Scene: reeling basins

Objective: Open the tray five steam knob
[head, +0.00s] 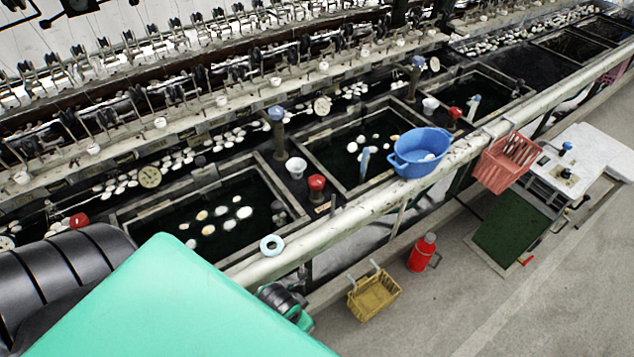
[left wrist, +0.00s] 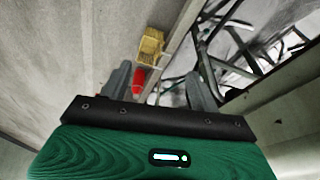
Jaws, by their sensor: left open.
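Several red knobs stand on the basin line in the head view: one by the near basin's right end (head: 316,187), one farther right (head: 455,113), and one at the far left (head: 79,221), partly hidden by my arm. I cannot tell which is the tray five steam knob. My left gripper (left wrist: 158,73) shows in the left wrist view with its fingers apart and nothing between them; it points down toward the floor, and no knob shows there. My green and black arm fills the lower left of the head view. My right gripper is not in view.
A pale rail (head: 345,218) runs along the basin front, with a blue basin (head: 421,152) and a red basket (head: 505,160) on it. A red flask (head: 422,252) and yellow basket (head: 373,296) are below.

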